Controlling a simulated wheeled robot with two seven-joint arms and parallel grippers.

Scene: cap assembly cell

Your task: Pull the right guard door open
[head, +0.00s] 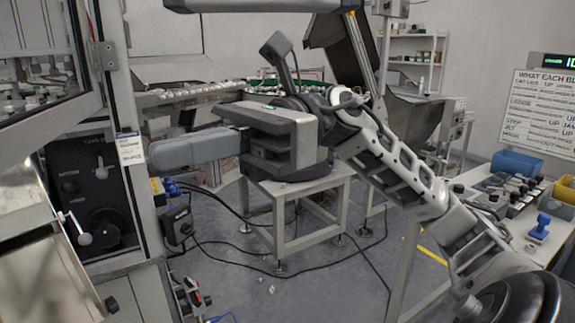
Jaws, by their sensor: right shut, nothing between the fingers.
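The machine's guard front with a framed clear window (40,55) stands at the far left, with a metal hinge (103,55) on its right edge. I cannot tell whether this is the right guard door; its handle is not clearly seen. My right gripper (155,154) reaches in from the right, its fingers together and empty. Its tips point left, close to the machine's corner post (122,110) and the white label (130,148). I cannot tell whether they touch. My left gripper is not in view.
A dark control panel (90,195) with knobs sits below the window. A grey stand (290,215) is behind my right arm, with cables on the floor (330,285). At the right, a bench holds a blue bin (517,163) and small parts. A whiteboard (540,110) hangs behind.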

